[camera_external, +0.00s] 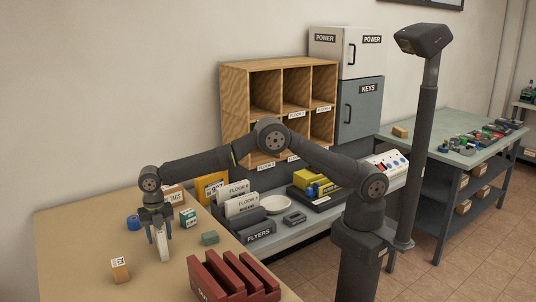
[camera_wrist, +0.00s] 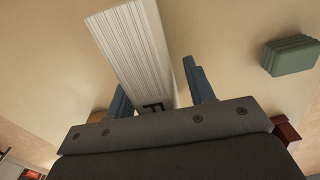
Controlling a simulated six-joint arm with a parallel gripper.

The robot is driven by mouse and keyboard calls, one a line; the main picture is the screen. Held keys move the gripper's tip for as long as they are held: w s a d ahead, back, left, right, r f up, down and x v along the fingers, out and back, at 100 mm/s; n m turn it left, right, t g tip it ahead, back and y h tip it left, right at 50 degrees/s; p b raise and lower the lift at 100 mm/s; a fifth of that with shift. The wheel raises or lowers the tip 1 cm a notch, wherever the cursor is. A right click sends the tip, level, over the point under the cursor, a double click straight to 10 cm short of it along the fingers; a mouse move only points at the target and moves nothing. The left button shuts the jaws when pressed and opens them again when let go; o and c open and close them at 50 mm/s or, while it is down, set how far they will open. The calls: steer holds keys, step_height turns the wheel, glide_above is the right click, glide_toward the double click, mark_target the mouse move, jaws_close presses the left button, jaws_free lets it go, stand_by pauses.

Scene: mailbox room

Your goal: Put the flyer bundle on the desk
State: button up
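The flyer bundle (camera_external: 162,244) is a white upright block of sheets. It appears to stand on the tan desk (camera_external: 80,235), under my gripper (camera_external: 159,226). In the wrist view, the bundle (camera_wrist: 135,45) has ridged page edges and a dark letter F near its close end. My gripper's fingers (camera_wrist: 160,85) are apart, one on each side of the bundle. A gap shows between the bundle and the right finger. Contact on the left side cannot be told.
A small tan box (camera_external: 120,270), a blue roll (camera_external: 133,222), a green-white box (camera_external: 188,217), a green block (camera_external: 210,238) and a dark red rack (camera_external: 235,278) stand around on the desk. A tray labelled FLYERS (camera_external: 260,234) sits on the grey shelf behind.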

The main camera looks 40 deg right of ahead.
jaws_close()
steer(key=shift+r, duration=0.2)
steer(key=shift+r, duration=0.25)
step_height(320, 180, up, 4)
steer(key=shift+f, duration=0.15)
steer(key=w+d+r, duration=0.6)
steer(key=d, duration=0.3)
steer(key=shift+w+d+r, duration=0.25)
steer(key=shift+w, duration=0.1)
